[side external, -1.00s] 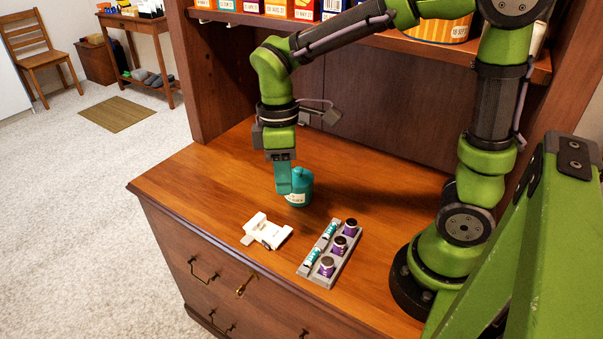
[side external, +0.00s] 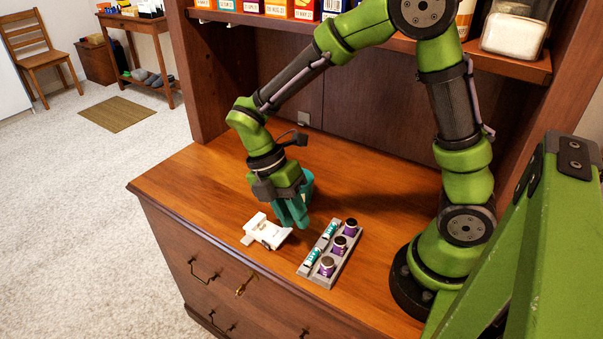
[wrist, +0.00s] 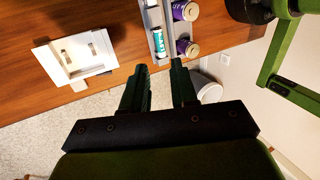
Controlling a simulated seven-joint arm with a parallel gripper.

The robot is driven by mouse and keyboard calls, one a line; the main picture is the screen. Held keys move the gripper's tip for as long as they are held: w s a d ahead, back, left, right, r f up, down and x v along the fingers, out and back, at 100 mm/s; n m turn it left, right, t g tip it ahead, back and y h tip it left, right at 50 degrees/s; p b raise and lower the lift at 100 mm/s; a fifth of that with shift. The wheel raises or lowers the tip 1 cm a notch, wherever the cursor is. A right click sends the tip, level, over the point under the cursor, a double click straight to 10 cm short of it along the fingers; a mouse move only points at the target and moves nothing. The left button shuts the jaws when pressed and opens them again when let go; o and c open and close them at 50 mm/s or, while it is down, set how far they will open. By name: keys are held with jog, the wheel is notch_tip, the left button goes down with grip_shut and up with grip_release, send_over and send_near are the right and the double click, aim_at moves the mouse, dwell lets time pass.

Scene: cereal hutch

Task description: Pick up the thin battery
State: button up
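Two thin teal-and-white batteries, a farther one (side external: 330,230) and a nearer one (side external: 312,255), lie in a grey tray (side external: 322,277) on the wooden counter. One thin battery (wrist: 160,45) shows in the wrist view, ahead of the gap between my fingertips. My gripper (side external: 298,222) is tilted down over the counter, left of the tray and apart from it. In the wrist view my gripper (wrist: 159,68) is open, with nothing between its fingers.
Thick purple batteries (side external: 327,266) stand along the tray's right side, close to the thin ones. A white device (side external: 268,232) lies left of the tray. A teal container (side external: 308,184) stands behind my gripper, partly hidden. The counter's front edge is nearby.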

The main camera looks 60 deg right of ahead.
aim_at(311, 255)
jog(key=x, duration=0.8)
jog(key=shift+s+f, duration=0.1)
jog(key=shift+f, duration=0.15)
grip_shut()
